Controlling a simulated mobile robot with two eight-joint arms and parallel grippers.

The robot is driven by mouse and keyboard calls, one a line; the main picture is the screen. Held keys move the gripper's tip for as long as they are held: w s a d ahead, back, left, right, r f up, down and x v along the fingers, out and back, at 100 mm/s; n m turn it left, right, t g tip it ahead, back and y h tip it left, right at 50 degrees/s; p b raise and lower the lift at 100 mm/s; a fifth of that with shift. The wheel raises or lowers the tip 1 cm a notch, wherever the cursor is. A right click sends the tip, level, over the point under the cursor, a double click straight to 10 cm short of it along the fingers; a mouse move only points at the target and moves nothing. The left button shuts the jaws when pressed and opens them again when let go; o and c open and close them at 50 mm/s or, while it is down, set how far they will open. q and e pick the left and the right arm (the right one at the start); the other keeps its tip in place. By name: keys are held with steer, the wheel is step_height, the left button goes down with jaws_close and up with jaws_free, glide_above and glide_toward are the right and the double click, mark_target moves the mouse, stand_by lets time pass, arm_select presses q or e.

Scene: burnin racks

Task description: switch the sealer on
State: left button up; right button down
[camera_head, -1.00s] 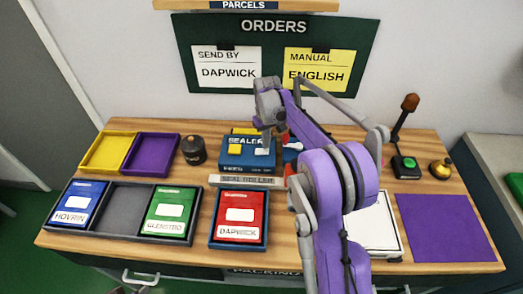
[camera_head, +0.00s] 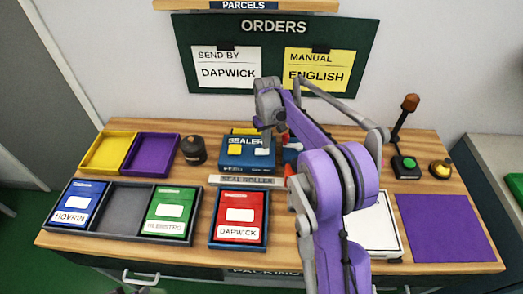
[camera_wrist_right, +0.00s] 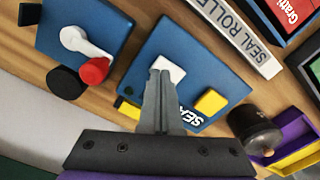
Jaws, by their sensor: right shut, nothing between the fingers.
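The sealer (camera_head: 236,163) is a blue box at the back middle of the table, with a yellow button (camera_head: 234,149) and a white switch (camera_head: 262,152) on top. My right gripper (camera_head: 265,145) is shut and empty, pointing down at the white switch. In the right wrist view the closed fingertips (camera_wrist_right: 162,70) lie over the white switch (camera_wrist_right: 172,68), covering part of it. I cannot tell whether they touch it or whether the switch is tipped. The yellow button (camera_wrist_right: 211,102) is clear of the fingers.
Beside the sealer is another blue box (camera_wrist_right: 112,22) with a white lever and red knob (camera_wrist_right: 95,70). A grey seal roller bar (camera_head: 247,181) lies in front. A dark round pot (camera_head: 194,150) stands left. A green button (camera_head: 409,163) stands right, near a purple mat (camera_head: 445,228).

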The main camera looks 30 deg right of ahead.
mark_target(266, 151)
arm_select(q)
steer(key=shift+s+f+b, duration=0.25)
steer(key=shift+f+b, duration=0.25)
steer(key=shift+f, duration=0.15)
arm_select(e)
steer(key=shift+f, duration=1)
steer(key=shift+r, duration=0.1)
steer(key=shift+r+p, duration=1.6)
steer(key=shift+r, duration=1.9)
arm_select(q)
steer(key=r, duration=0.1)
steer(key=w+r, duration=0.1)
steer(key=r, duration=0.2)
steer(key=shift+w+r, duration=0.2)
steer(key=shift+w, duration=0.1)
